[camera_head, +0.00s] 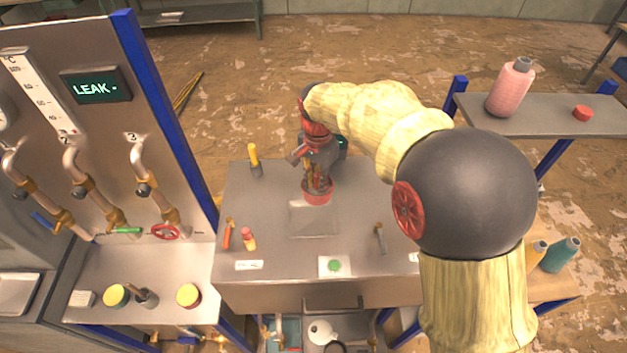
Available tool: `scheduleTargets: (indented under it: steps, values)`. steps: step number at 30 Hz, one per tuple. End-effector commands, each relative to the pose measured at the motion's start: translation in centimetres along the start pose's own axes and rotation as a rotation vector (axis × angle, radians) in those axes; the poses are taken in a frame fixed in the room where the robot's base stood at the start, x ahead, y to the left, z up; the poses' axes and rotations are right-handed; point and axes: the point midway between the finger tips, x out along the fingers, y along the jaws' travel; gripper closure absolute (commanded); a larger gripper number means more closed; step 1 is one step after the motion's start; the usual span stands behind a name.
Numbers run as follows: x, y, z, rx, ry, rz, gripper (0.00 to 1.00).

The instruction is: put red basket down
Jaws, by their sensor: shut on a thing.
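The red basket (317,198) is a small round red container near the middle of the grey table (285,278). My gripper (318,184) points down at it from above, and its fingers are shut on the basket. My wrist hides part of the basket's back side. Some brownish parts show above the basket's rim, but I cannot tell whether they are contents or fingers. The basket is just behind a square plate (314,219) on the tabletop. I cannot tell whether its bottom touches the table.
On the table are a yellow-handled tool (254,160), an orange-handled tool (228,233), a small red-and-yellow item (248,239), a hammer (380,238) and a green button (334,265). A valve panel (100,120) reading LEAK stands left. A shelf (545,114) holds a pink bottle (510,87).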

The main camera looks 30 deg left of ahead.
Motion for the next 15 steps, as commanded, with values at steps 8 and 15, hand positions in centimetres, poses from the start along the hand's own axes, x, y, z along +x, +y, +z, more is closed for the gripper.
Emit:
scheduleTargets:
  steps: [8, 15]
  values:
    - [2.0, -3.8, -3.1, 0.0, -0.001, 0.001, 1.0]
    - [5.4, -6.2, -5.1, 0.0, -0.001, 0.002, 1.0]
